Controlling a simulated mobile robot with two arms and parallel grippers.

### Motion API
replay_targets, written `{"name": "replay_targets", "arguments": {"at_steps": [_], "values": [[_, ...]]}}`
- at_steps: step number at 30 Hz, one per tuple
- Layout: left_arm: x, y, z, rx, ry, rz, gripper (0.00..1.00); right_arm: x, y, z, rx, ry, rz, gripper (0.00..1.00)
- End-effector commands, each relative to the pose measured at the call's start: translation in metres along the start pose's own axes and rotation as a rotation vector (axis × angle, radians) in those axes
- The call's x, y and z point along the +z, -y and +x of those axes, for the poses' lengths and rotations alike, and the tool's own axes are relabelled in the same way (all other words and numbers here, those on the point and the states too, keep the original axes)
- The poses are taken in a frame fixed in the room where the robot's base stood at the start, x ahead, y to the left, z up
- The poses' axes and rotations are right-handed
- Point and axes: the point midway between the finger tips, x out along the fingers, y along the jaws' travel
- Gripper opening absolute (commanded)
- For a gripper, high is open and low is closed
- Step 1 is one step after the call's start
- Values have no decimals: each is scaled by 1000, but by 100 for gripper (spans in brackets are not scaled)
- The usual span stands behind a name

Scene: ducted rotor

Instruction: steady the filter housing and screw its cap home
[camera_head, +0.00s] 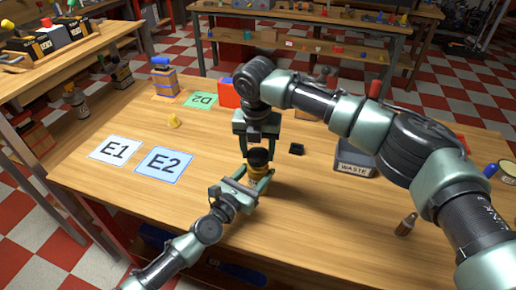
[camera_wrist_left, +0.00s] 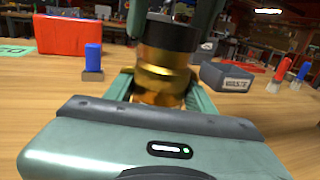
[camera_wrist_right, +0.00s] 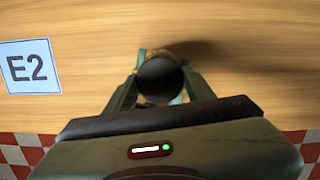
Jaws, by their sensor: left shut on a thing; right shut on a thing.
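The filter housing (camera_wrist_left: 163,78) is a brass-coloured stepped cylinder standing on the wooden bench. It also shows in the head view (camera_head: 258,172). Its black cap (camera_wrist_left: 170,35) sits on top of the housing; whether a gap remains is too small to tell. My left gripper (camera_head: 257,178) is shut on the housing from the front, low on its body. My right gripper (camera_head: 258,148) comes from above and is shut on the cap, which shows between its fingers in the right wrist view (camera_wrist_right: 160,78). The cap hides most of the housing there.
Cards E1 (camera_head: 115,149) and E2 (camera_head: 164,163) lie to the left, with a yellow piece (camera_head: 174,121) behind. A small black block (camera_head: 296,149) and the grey WASTE bin (camera_head: 354,158) stand to the right. A red box (camera_head: 229,93) is behind.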

Motion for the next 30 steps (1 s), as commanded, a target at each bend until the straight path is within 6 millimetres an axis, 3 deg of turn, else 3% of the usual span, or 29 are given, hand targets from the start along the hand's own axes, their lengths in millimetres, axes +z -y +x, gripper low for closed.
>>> {"name": "replay_targets", "arguments": {"at_steps": [30], "values": [[0, 0, 0, 1, 1, 0, 0, -1, 0, 11, 0, 1, 0, 14]]}}
